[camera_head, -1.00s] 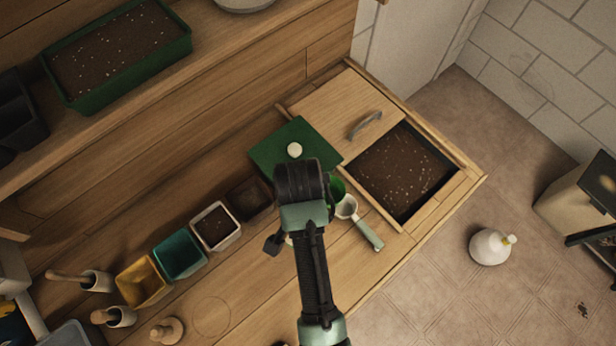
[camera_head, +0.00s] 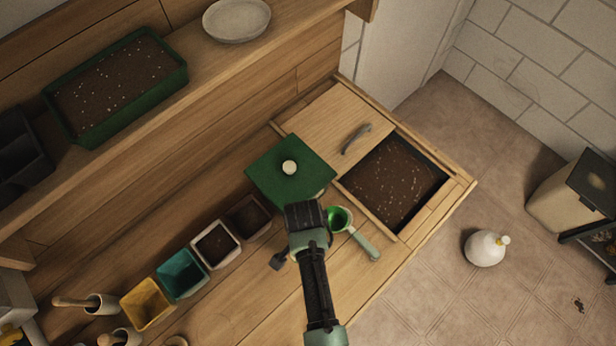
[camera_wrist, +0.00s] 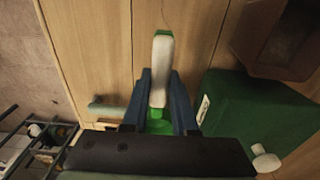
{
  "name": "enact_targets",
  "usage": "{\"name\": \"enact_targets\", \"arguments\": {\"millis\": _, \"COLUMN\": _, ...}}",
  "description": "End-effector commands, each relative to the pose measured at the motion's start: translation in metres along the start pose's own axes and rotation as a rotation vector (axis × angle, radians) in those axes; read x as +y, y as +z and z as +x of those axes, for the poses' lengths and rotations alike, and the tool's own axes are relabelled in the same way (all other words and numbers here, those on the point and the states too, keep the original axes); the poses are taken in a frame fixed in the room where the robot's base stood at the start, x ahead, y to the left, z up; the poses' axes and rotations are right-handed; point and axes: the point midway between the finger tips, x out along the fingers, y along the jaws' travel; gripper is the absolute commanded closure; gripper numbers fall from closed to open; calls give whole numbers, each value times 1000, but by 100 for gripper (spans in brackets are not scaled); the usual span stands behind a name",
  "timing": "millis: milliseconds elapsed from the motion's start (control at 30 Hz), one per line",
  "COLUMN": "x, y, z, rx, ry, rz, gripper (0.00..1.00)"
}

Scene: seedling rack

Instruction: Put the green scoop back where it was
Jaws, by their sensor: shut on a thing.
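A green scoop with a pale handle is held by my gripper (camera_head: 312,222), which is shut on it. In the wrist view, its off-white handle (camera_wrist: 161,65) with a green end rises between my fingertips (camera_wrist: 160,85). In the head view, its green bowl (camera_head: 338,217) shows just right of my gripper; most of its handle is hidden. Another scoop's pale green handle (camera_head: 365,246) lies on the bench beside it and also shows in the wrist view (camera_wrist: 105,108). Its bowl is largely covered by the green one. I cannot tell whether the held scoop touches the bench.
A green box with a pale knob (camera_head: 267,183) stands close behind my gripper. A soil bin (camera_head: 443,178) with a partly slid wooden lid (camera_head: 320,115) is to the right. Several small pots, including a teal one (camera_head: 182,277), line the left. Bare bench (camera_head: 235,310) lies in front.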

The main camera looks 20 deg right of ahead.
Motion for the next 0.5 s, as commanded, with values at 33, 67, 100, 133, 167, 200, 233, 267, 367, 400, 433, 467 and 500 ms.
{"name": "enact_targets", "arguments": {"millis": 33, "x": 0, "y": 0, "z": 1, "rx": 0, "ry": 0, "rz": 0, "gripper": 100}}
{"name": "enact_targets", "arguments": {"millis": 67, "x": 0, "y": 0, "z": 1, "rx": 0, "ry": 0, "rz": 0, "gripper": 100}}
{"name": "enact_targets", "arguments": {"millis": 100, "x": 0, "y": 0, "z": 1, "rx": 0, "ry": 0, "rz": 0, "gripper": 100}}
{"name": "enact_targets", "arguments": {"millis": 133, "x": 0, "y": 0, "z": 1, "rx": 0, "ry": 0, "rz": 0, "gripper": 100}}
{"name": "enact_targets", "arguments": {"millis": 167, "x": 0, "y": 0, "z": 1, "rx": 0, "ry": 0, "rz": 0, "gripper": 100}}
{"name": "enact_targets", "arguments": {"millis": 200, "x": 0, "y": 0, "z": 1, "rx": 0, "ry": 0, "rz": 0, "gripper": 100}}
{"name": "enact_targets", "arguments": {"millis": 233, "x": 0, "y": 0, "z": 1, "rx": 0, "ry": 0, "rz": -1, "gripper": 100}}
{"name": "enact_targets", "arguments": {"millis": 267, "x": 0, "y": 0, "z": 2, "rx": 0, "ry": 0, "rz": 0, "gripper": 100}}
{"name": "enact_targets", "arguments": {"millis": 367, "x": 0, "y": 0, "z": 5, "rx": 0, "ry": 0, "rz": 0, "gripper": 100}}
{"name": "enact_targets", "arguments": {"millis": 400, "x": 0, "y": 0, "z": 6, "rx": 0, "ry": 0, "rz": 0, "gripper": 100}}
{"name": "enact_targets", "arguments": {"millis": 433, "x": 0, "y": 0, "z": 7, "rx": 0, "ry": 1, "rz": 0, "gripper": 100}}
{"name": "enact_targets", "arguments": {"millis": 467, "x": 0, "y": 0, "z": 8, "rx": 0, "ry": 0, "rz": 0, "gripper": 100}}
{"name": "enact_targets", "arguments": {"millis": 500, "x": 0, "y": 0, "z": 9, "rx": 0, "ry": 0, "rz": 0, "gripper": 100}}
